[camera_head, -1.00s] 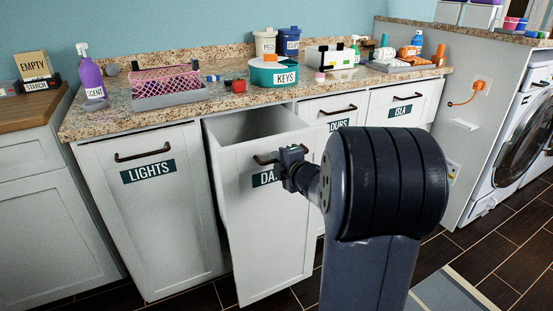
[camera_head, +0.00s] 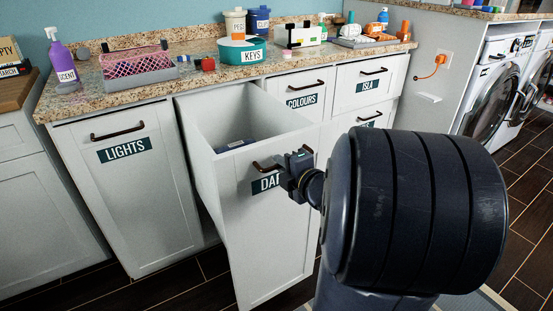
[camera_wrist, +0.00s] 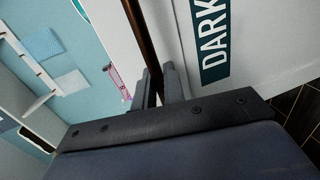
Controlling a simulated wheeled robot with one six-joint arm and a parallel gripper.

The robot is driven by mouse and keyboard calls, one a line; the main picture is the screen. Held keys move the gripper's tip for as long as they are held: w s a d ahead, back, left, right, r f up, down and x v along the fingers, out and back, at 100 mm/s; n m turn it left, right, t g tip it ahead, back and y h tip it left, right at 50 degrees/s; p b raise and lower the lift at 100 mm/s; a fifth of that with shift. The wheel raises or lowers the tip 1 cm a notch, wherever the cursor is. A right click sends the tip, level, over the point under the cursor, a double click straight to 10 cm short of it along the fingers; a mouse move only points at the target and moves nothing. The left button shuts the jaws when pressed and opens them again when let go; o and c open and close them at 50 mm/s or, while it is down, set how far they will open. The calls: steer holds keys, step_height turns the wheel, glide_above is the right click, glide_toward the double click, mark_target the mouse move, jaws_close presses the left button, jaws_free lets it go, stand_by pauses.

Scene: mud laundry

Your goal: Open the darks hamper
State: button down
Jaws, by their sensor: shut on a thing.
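The darks hamper (camera_head: 270,225) is a white pull-out front with a dark label, partly hidden, reading "DA…". It stands pulled out from the counter, and its open top shows a bin with something dark blue lying inside (camera_head: 236,145). My gripper (camera_head: 290,168) is shut on the hamper's brown bar handle (camera_head: 262,167) at its right part. In the wrist view the handle (camera_wrist: 140,35) runs between my two fingers (camera_wrist: 160,88), beside the "DARK" label (camera_wrist: 213,45). My arm hides the area right of the hamper.
The closed lights hamper (camera_head: 125,200) is to the left; closed colours (camera_head: 300,92) and Isla (camera_head: 368,84) fronts are to the right. The counter (camera_head: 140,92) above holds a pink basket, a teal keys tin and bottles. Dark tiled floor (camera_head: 150,285) lies in front. Washing machines stand far right.

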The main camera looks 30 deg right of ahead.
steer(key=shift+s, duration=0.1)
steer(key=c, duration=1.6)
jaws_free()
steer(key=shift+c, duration=0.2)
steer(key=p+v, duration=0.3)
steer(key=v, duration=0.7)
steer(key=shift+s, duration=0.4)
steer(key=shift+w, duration=0.1)
steer(key=shift+b+x, duration=1.5)
steer(key=shift+x, duration=4)
steer(key=shift+r, duration=0.1)
